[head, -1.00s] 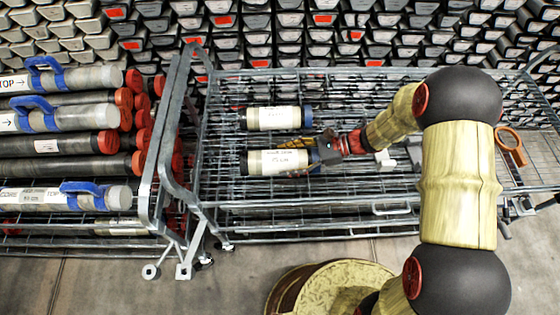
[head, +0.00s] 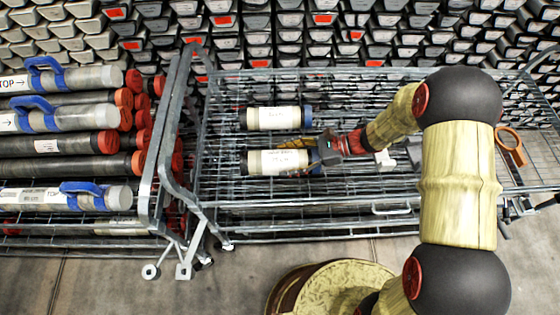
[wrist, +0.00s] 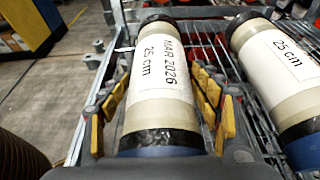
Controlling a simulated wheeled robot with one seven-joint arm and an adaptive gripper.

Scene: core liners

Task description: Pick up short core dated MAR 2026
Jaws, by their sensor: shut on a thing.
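The short core labelled MAR 2026, 25 cm (wrist: 160,70) fills the middle of the wrist view. It is a pale cylinder with black bands and a blue near end. In the head view it is the nearer of two short cores (head: 262,163). My gripper (wrist: 163,98) is shut on it, with yellow-padded fingers along both sides. In the head view my gripper (head: 328,150) is at the core's right end. I cannot tell whether the core is clear of the wire shelf.
A second short core marked 25 cm (head: 272,119) lies parallel just behind, close to my fingers; it also shows in the wrist view (wrist: 278,60). Both are over a wire cart (head: 350,226). A rack of long tubes (head: 60,145) stands left. Stacked trays (head: 290,50) line the back.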

